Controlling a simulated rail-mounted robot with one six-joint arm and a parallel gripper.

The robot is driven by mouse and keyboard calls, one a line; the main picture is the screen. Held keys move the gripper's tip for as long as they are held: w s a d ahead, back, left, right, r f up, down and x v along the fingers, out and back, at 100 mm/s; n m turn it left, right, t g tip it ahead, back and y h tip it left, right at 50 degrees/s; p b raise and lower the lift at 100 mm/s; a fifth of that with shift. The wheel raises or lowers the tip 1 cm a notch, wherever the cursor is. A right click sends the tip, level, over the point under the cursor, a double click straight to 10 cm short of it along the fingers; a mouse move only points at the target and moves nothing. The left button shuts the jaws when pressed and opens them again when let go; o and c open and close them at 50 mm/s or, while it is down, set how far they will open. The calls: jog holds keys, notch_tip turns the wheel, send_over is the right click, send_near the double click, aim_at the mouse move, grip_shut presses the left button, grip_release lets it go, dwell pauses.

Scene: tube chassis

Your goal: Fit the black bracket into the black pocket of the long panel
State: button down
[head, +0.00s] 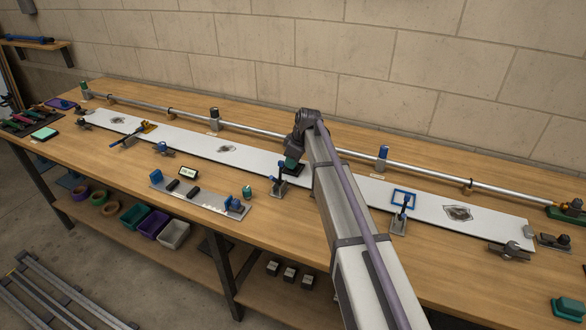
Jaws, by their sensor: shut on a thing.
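The long white panel (330,182) lies along the workbench, with dark-outlined pockets (227,149) spaced along it. My gripper (291,165) points down over the panel's middle, next to a blue-handled clamp. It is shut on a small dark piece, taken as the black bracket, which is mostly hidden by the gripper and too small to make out. Whether it touches the panel cannot be told. The panel surface right under the gripper, with any pocket there, is hidden.
Blue-handled clamps (400,215) stand along the panel's front edge. A long silver tube (335,150) runs behind the panel. My arm covers the panel right of the gripper.

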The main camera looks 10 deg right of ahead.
jog(key=shift+r, duration=0.2)
jog(key=shift+f, duration=0.25)
jog(key=c, duration=0.9)
grip_release()
jog(key=p+v, duration=1.2)
jog(key=v, duration=0.1)
jog(key=s+a+m+h, duration=0.1)
jog(key=s+m, duration=0.2)
jog(key=s, duration=0.8)
jog(key=s+a+m+g+h, duration=0.1)
jog(key=s+m, duration=0.3)
jog(key=s, duration=0.7)
jog(key=s+a+f+m+g, duration=0.1)
jog(key=s+m, duration=0.3)
jog(key=s, duration=0.7)
jog(key=shift+s+f+h, duration=0.1)
jog(key=shift+s+h, duration=0.05)
jog(key=shift+h, duration=0.25)
jog(key=shift+d, duration=0.1)
